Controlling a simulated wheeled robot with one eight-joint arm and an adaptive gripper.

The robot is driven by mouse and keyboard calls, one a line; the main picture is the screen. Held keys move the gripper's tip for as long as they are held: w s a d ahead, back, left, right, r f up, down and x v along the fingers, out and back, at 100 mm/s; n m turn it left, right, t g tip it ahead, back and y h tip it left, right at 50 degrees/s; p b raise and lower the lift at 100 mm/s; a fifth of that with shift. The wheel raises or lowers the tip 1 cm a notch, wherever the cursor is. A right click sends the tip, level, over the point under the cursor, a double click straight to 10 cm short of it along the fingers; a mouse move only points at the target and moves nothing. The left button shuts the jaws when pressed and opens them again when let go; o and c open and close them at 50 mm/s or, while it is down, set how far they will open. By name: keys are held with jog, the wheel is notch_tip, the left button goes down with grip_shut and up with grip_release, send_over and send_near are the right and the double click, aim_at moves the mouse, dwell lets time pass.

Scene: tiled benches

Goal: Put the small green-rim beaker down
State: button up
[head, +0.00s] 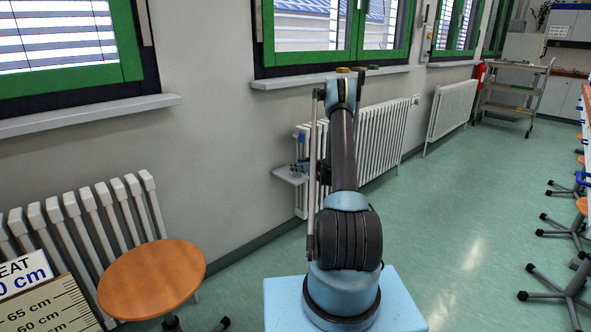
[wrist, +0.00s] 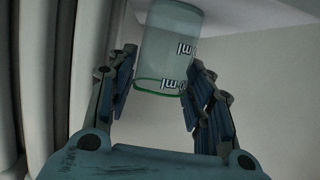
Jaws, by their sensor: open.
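My gripper (wrist: 161,68) is open, with one finger on each side of the beaker. The fingertips are close to the glass; I cannot tell whether they touch it. The far end of the beaker meets the top edge of the picture, and what is under it is unclear. In the head view I cannot make out the beaker.
In the head view, a small grey shelf (head: 290,175) is at the wall, by a white radiator (head: 382,135). A stool with an orange seat (head: 152,278) stands at lower left. A steel trolley (head: 508,98) stands farther back.

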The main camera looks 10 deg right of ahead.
jog(key=v, duration=1.1)
jog(key=s+a+r+g, duration=0.2)
jog(key=s+a+r, duration=0.1)
jog(key=s+r, duration=0.3)
jog(key=s+a+r+g, duration=0.1)
jog(key=s+a+r, duration=0.2)
jog(key=r, duration=0.4)
jog(key=s+a+r+m+g+h, duration=0.15)
jog(key=s+r, duration=0.25)
jog(key=s, duration=0.5)
jog(key=s+a+r+m+g+h, duration=0.1)
jog(key=s+a+r+g, duration=0.2)
jog(key=s, duration=0.5)
jog(key=s+d+f+m+g+h, duration=0.1)
jog(key=s+f+m+h, duration=0.1)
jog(key=s, duration=1.6)
jog(key=s+d+f+m+g+h, duration=0.1)
jog(key=s+d+f+m+h, duration=0.1)
jog(key=s, duration=1.7)
jog(key=shift+s+d+f+h, duration=0.3)
jog(key=shift+f+h, duration=0.3)
jog(key=shift+h, duration=0.35)
